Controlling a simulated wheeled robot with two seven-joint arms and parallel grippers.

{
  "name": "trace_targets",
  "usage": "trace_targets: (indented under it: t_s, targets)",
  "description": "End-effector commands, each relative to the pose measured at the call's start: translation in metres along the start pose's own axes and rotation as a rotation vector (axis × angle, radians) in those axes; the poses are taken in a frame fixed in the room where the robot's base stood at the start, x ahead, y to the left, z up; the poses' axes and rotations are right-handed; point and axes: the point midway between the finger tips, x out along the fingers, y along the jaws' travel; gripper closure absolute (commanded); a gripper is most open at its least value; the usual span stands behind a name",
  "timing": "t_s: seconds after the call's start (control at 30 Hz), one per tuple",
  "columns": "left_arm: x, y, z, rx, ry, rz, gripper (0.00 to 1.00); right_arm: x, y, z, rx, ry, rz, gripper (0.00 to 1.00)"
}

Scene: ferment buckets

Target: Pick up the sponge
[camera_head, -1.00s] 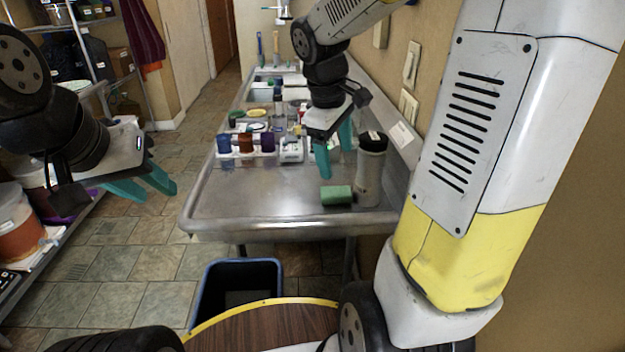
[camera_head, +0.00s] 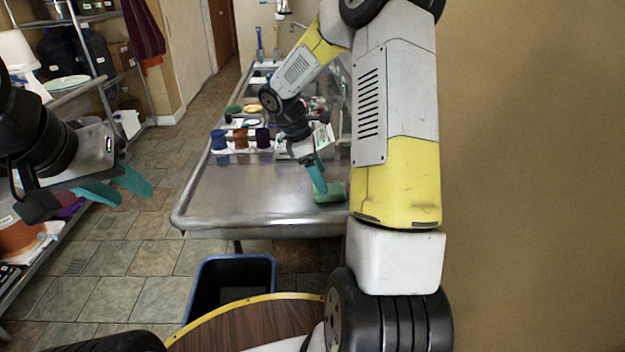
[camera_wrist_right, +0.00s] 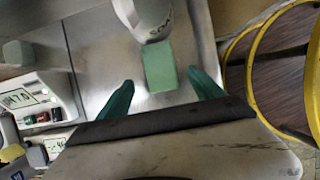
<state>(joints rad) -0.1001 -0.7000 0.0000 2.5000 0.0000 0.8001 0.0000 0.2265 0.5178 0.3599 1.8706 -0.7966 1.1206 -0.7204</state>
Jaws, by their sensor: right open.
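The green sponge (camera_head: 330,193) lies flat on the steel table (camera_head: 225,205) near its front right edge. My right gripper (camera_head: 322,185) points down at it, one teal finger showing close to the sponge. In the right wrist view the sponge (camera_wrist_right: 160,68) lies ahead, between the lines of the two spread teal fingertips (camera_wrist_right: 160,82). The fingers are open and empty, and contact with the sponge cannot be told. My left gripper (camera_head: 125,190) hangs left of the table, fingers apart with nothing between them.
A white cylindrical container (camera_wrist_right: 150,15) stands right beside the sponge. Blue, brown and purple cups (camera_head: 240,139) stand farther back on the table. A black bin (camera_head: 228,285) is on the floor in front. The table's front left is clear.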

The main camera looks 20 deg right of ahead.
Motion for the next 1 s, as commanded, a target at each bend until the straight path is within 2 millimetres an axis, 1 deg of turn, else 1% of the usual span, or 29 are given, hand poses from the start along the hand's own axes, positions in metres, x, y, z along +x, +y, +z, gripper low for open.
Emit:
trace_targets:
  t_s: [0.1,0.23,0.3,0.47,0.5,0.67,0.8,0.83,0.87,1.0]
  targets:
    - [0.0,0.0,0.0,0.0,0.0,0.0,0.64,0.019,-0.002,0.0,-0.002,0.0,-0.005,0.24]
    - [0.0,0.0,0.0,0.0,0.0,0.0,0.64,0.037,-0.002,0.0,-0.001,0.0,-0.004,0.24]
    - [0.0,0.0,0.0,0.0,0.0,0.0,0.64,0.042,-0.001,0.0,-0.001,0.0,-0.003,0.24]
    - [0.0,0.0,0.0,0.0,0.0,0.0,0.64,0.042,-0.001,0.0,0.0,0.0,-0.001,0.24]
    - [0.0,0.0,0.0,0.0,0.0,0.0,0.64,0.042,-0.001,0.0,0.0,0.0,-0.001,0.26]
    - [0.0,0.0,0.0,0.0,0.0,0.0,0.64,0.042,-0.001,0.0,0.0,0.0,-0.001,0.57]
    - [0.0,0.0,0.0,0.0,0.0,0.0,0.64,0.042,-0.001,0.0,0.0,0.0,-0.001,0.84]
    - [0.0,0.0,0.0,0.0,0.0,0.0,0.64,0.042,-0.001,0.0,0.0,0.0,-0.001,0.88]
    - [0.0,0.0,0.0,0.0,0.0,0.0,0.64,0.042,-0.001,0.0,0.0,0.0,-0.001,0.94]
    - [0.0,0.0,0.0,0.0,0.0,0.0,0.64,0.042,-0.001,0.0,0.001,0.0,-0.001,0.94]
